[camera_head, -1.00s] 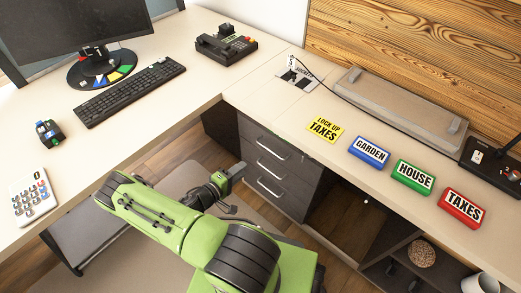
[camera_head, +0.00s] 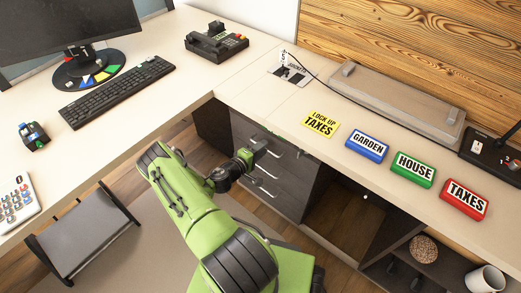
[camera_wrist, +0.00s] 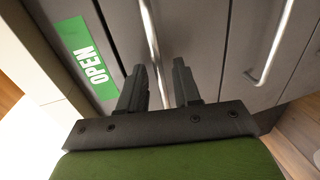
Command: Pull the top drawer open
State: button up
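Lower drawers with bar handles (camera_head: 262,187) are below. The desk top (camera_head: 262,108) overhangs above, carrying a yellow "LOCK UP TAXES" note (camera_head: 320,123) and blue, green and red labelled blocks. A grey stool (camera_head: 85,232) stands at left; open shelving (camera_head: 340,220) is at right.

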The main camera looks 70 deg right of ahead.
grip_shut()
dwell(1.2)
